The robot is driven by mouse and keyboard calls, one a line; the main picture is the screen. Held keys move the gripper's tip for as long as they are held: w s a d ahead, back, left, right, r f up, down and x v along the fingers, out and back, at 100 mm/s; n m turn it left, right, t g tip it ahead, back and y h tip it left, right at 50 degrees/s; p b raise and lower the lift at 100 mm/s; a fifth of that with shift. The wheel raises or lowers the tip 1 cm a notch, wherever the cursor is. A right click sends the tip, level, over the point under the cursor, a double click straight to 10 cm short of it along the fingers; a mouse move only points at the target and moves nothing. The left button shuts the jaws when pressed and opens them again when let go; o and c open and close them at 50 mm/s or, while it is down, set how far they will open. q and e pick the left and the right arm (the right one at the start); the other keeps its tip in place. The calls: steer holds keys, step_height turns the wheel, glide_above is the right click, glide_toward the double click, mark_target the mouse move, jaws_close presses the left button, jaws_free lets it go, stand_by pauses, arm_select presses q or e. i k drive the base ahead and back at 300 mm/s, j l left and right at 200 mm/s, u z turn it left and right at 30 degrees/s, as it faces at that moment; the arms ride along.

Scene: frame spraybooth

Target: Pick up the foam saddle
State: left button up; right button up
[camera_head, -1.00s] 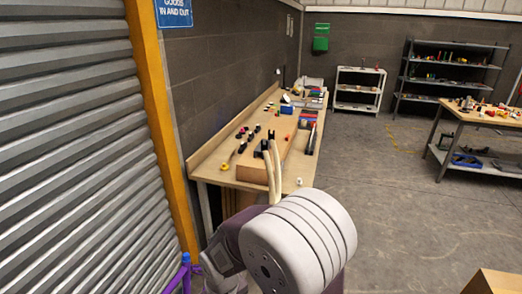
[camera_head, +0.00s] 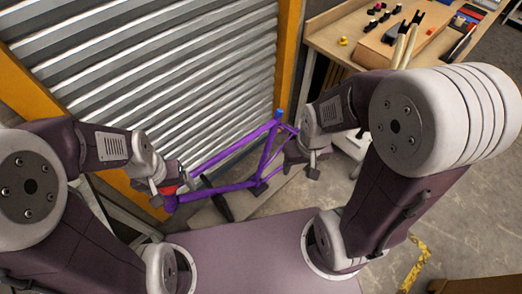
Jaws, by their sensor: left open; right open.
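A purple bicycle frame (camera_head: 262,152) stands low in front of the ribbed shutter, between my two arms. My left gripper (camera_head: 160,193) is open at the frame's left end, close to a small red part (camera_head: 169,190). I cannot tell whether it touches the frame. My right gripper (camera_head: 313,165) is open beside the frame's right end, and it hides part of the tubes there. I cannot make out a foam saddle for sure. A dark, narrow piece (camera_head: 219,200) shows below the frame, but its nature is unclear.
The grey ribbed shutter (camera_head: 150,60) with yellow-orange posts (camera_head: 287,55) closes the left and back. A wooden workbench (camera_head: 345,33) with small dark parts and a yellow item (camera_head: 343,41) stands at the upper right. Bare concrete floor (camera_head: 455,165) lies at the right.

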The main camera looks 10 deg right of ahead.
mark_target(393, 33)
steer(key=l+u, duration=0.1)
steer(key=l, duration=0.25)
steer(key=l+u, duration=0.2)
steer(key=l, duration=0.45)
steer(key=i+l+u, duration=0.15)
steer(key=l, duration=0.55)
steer(key=k+l+u, duration=0.2)
steer(key=l, duration=0.45)
steer(key=l+u, duration=0.15)
steer(key=l, duration=0.5)
steer(key=l+u, duration=0.2)
steer(key=l, duration=0.45)
steer(key=k, duration=0.05)
